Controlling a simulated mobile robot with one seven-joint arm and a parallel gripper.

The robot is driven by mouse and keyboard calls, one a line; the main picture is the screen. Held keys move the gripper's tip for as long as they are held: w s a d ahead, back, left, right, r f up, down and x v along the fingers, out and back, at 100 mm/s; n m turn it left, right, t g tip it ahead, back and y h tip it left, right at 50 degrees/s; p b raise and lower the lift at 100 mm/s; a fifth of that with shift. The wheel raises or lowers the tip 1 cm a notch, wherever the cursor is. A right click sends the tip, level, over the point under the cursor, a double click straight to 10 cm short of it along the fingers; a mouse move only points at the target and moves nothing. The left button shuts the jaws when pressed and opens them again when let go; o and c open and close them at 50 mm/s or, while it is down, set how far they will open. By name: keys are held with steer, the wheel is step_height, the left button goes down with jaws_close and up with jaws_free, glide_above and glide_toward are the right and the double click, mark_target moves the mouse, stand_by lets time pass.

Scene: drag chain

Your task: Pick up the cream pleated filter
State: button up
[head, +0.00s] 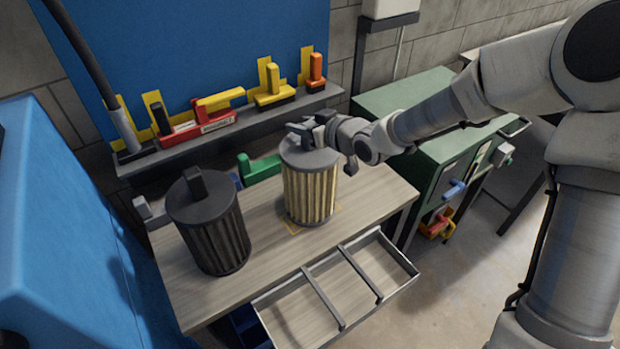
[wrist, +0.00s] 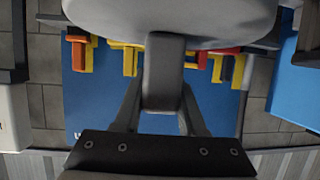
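The cream pleated filter (head: 311,194) is an upright cylinder with a grey lid, over a yellow-marked square on the wooden bench. I cannot see a clear gap under it. In the wrist view its lid (wrist: 172,22) fills the top, with a dark block handle (wrist: 163,74) hanging into the middle. My gripper (head: 312,130) is at the top of this filter, coming in from the right. In the wrist view my gripper's fingers (wrist: 162,98) lie along both sides of the handle, with no clear gap. The fingertips are partly hidden.
A dark pleated filter (head: 210,222) stands to the left on the bench (head: 375,195). A divided metal tray (head: 335,290) is at the bench front. A rail (head: 235,128) with coloured blocks runs behind. A green cabinet (head: 410,100) stands right, below my arm.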

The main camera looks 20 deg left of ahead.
jaws_close()
stand_by(1.0)
